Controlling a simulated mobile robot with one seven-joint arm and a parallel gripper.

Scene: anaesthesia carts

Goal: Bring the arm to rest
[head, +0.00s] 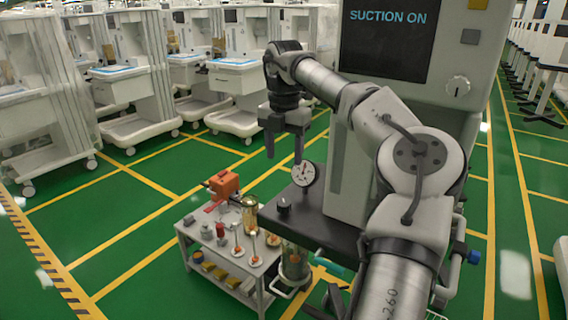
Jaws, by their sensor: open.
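My gripper (284,148) hangs from the end of my bent arm, pointing down. Its two dark fingers are apart and nothing shows between them. It is in the air above and to the right of a small grey trolley. A round white gauge (306,174) shows just below and to the right of the fingers. I cannot tell how far apart in depth they are. My arm hides part of the machine behind it.
The machine's dark screen (391,32) reads "SUCTION ON". The trolley (193,233) bears an orange box (224,184), a brass-coloured cylinder (250,213) and small items. A dark shelf (330,229) juts from the machine. White carts (236,82) stand behind. Green floor (120,215) is open at left.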

